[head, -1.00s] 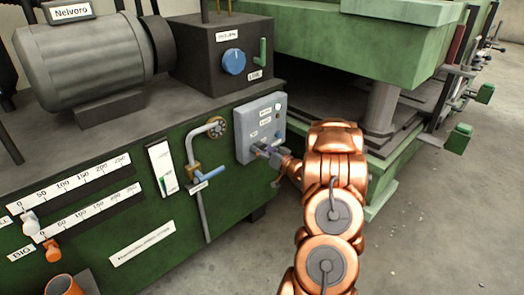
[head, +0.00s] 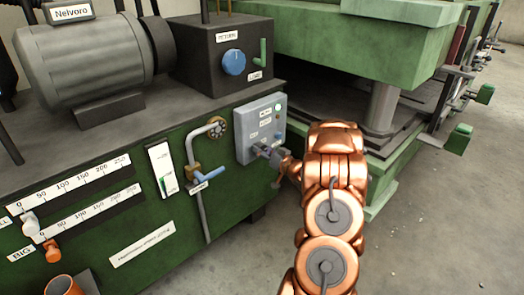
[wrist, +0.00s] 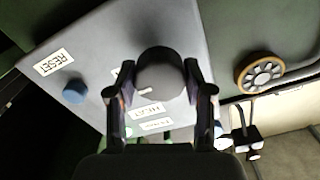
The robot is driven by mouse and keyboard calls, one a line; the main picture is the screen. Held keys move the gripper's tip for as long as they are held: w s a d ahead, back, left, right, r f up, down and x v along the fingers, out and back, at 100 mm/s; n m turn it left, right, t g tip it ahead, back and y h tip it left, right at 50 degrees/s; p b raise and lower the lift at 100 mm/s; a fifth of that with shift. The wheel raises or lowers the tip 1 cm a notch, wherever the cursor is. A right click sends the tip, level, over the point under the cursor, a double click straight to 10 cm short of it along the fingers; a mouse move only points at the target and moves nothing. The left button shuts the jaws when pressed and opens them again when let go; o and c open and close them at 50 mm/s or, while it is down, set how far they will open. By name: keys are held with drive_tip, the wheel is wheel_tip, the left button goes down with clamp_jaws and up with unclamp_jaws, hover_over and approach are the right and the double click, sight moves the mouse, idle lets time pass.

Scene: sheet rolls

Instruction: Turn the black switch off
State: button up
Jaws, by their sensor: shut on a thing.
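The black switch (wrist: 160,72) is a dark round knob with a small white mark beside its lower edge in the wrist view. It sits on a grey control box (wrist: 95,60), which also shows on the green machine in the head view (head: 247,125). My gripper (wrist: 162,88) has one finger on each side of the knob and is shut on it. In the head view my gripper (head: 264,151) reaches the lower part of the box, and its fingers hide the knob there.
A blue button (wrist: 74,92) by a RESET label is on the same box. A pipe with a blue lever (head: 209,174) and a brass handwheel (head: 216,127) is just left of the box. A green press (head: 385,180) stands close on the right.

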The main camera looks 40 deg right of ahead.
drive_tip(key=n+b, duration=0.1)
drive_tip(key=n, duration=0.3)
drive_tip(key=n+b, duration=0.2)
drive_tip(key=n, duration=0.2)
drive_tip(key=shift+f, duration=0.15)
drive_tip(key=n+b, duration=0.3)
drive_tip(key=n, duration=0.2)
drive_tip(key=shift+b, duration=0.4)
drive_tip(key=shift+a+n+b, duration=0.1)
drive_tip(key=shift+n+b, duration=1.6)
drive_tip(key=shift+n, duration=0.6)
drive_tip(key=o, duration=1.2)
drive_tip(key=shift+c, duration=0.2)
